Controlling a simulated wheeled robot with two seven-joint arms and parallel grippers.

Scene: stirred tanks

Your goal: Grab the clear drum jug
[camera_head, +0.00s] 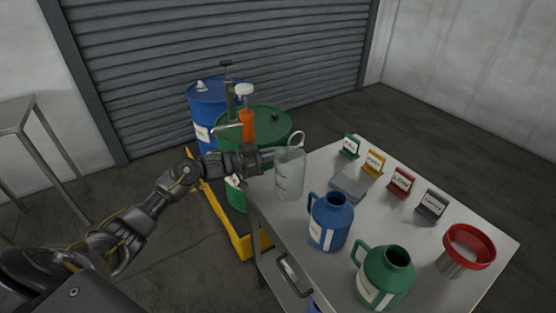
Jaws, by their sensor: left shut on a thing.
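The clear jug (289,175) is a see-through vessel with graduation marks, at the far left edge of the metal table (300,228). My left arm reaches in from the left, and my left gripper (268,158) is at the jug's upper left side, shut on it. The jug looks upright. I cannot tell whether its base touches the table. A pale ring-shaped handle (296,139) shows behind its rim. The fingertips are partly hidden by the jug and the gripper body. My right gripper is not in view.
A blue jug (330,223) and a green jug (382,278) stand nearer on the table. A grey plate (349,186), several coloured label stands (401,182) and a red funnel (468,247) are to the right. Green (262,123) and blue (207,103) drums stand behind my left arm.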

